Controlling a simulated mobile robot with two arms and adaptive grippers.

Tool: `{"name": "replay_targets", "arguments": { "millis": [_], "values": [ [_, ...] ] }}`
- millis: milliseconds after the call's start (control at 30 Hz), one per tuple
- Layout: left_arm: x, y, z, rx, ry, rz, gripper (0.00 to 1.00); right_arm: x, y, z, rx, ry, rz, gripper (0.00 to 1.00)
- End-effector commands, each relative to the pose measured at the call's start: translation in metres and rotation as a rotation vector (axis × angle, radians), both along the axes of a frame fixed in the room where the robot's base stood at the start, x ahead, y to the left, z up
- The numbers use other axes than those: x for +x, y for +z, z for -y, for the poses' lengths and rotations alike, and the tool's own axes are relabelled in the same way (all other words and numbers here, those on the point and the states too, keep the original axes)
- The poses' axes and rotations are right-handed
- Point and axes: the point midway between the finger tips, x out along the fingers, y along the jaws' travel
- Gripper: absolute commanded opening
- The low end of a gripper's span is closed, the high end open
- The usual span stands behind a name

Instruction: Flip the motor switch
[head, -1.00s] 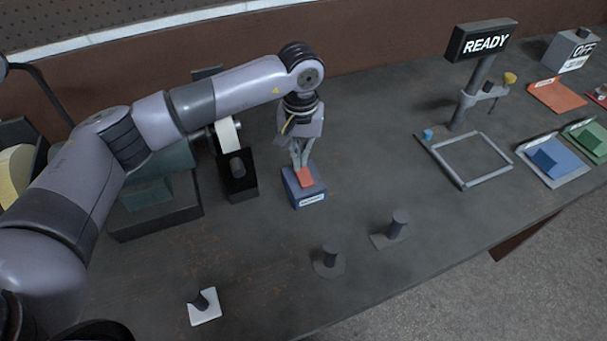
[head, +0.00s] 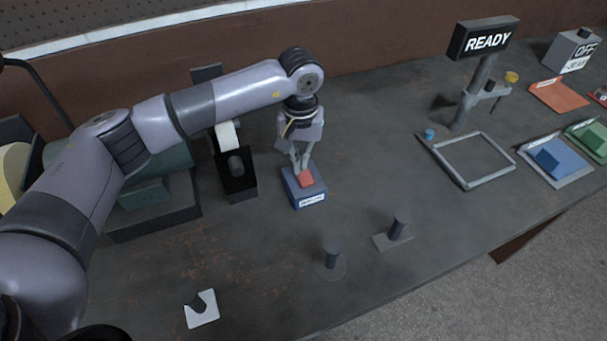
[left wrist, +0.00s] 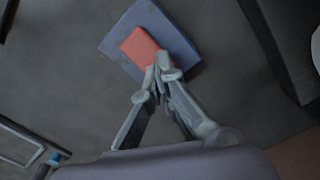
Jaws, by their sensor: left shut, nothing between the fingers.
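The motor switch is a blue box (head: 297,198) with a red rocker (head: 306,180) on top and a white label on its front. It stands on the bench left of the middle in the head view. In the left wrist view the red rocker (left wrist: 138,44) lies on the blue box (left wrist: 178,44). My left gripper (head: 300,172) is shut and empty, pointing down, with its fingertips at the rocker. In the left wrist view the fingertips (left wrist: 163,68) overlap the rocker's near edge; I cannot tell whether they press on it. My right gripper is not in view.
A black holder with a white roll (head: 236,175) stands left of the switch. Several dark pegs, one on a white plate (head: 202,310), stand in front. The bench between is clear.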

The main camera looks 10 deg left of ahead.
Motion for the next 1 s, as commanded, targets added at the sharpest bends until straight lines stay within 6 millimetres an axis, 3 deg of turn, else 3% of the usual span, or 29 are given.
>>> {"name": "replay_targets", "arguments": {
  "millis": [533,1000],
  "values": [
    [-0.001,-0.004,0.000,0.001,0.000,-0.002,0.00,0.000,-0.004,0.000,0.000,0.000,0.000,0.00],
    [0.000,0.034,0.000,0.000,0.000,0.000,0.00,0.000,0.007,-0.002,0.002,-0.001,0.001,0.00]
  ]
}}
